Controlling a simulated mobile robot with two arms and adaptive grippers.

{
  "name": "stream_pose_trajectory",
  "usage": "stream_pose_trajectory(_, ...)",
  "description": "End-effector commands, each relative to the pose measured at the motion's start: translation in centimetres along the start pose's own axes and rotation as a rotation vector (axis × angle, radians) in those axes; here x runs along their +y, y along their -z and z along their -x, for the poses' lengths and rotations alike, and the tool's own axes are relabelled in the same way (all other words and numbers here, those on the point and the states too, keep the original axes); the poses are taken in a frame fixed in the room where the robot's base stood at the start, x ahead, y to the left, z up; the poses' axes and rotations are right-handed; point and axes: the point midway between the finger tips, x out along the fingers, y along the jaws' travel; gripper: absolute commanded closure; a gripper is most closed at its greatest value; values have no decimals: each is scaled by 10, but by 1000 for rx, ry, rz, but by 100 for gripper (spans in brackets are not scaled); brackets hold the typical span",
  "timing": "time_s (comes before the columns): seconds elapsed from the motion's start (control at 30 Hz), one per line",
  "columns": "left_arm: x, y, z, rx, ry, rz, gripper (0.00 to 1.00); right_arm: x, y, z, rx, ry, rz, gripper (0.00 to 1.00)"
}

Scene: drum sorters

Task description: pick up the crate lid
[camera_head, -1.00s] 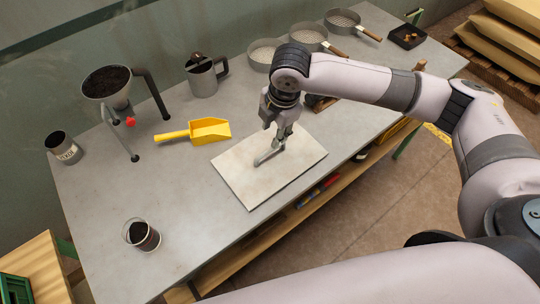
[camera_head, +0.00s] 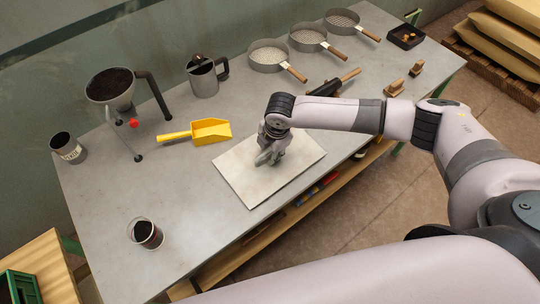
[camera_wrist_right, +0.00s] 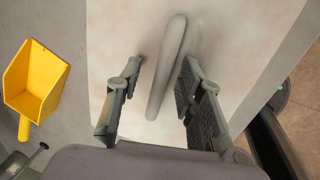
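The crate lid (camera_head: 237,178) is a flat, pale rectangular board lying on the grey table. In the right wrist view the lid (camera_wrist_right: 110,30) shows a grey bar handle (camera_wrist_right: 168,65) standing along its middle. My right gripper (camera_head: 268,158) is low over the middle of the lid and hides the handle in the head view. In the right wrist view the right gripper (camera_wrist_right: 160,85) is open, with one finger on each side of the handle and gaps visible between. My left gripper is not in view.
A yellow scoop (camera_head: 210,131) lies left of the lid. A funnel on a stand (camera_head: 112,90), a grey can (camera_head: 203,80) and a glass of dark material (camera_head: 146,234) stand on the table. Several sieves (camera_head: 268,58) sit at the back. Wooden-handled brushes (camera_head: 395,88) lie to the right.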

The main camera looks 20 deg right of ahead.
Motion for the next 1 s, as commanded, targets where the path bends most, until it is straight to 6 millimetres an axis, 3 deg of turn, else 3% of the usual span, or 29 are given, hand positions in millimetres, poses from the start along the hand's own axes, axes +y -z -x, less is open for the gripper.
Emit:
stream_pose_trajectory(0.17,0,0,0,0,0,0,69,0,0,0,0,0,0,67)
stream_pose_trajectory(0.67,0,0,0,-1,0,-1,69,0,0,0,0,0,-1,100)
stream_pose_trajectory(1.0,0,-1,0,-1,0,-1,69,0,0,1,0,-1,-1,100)
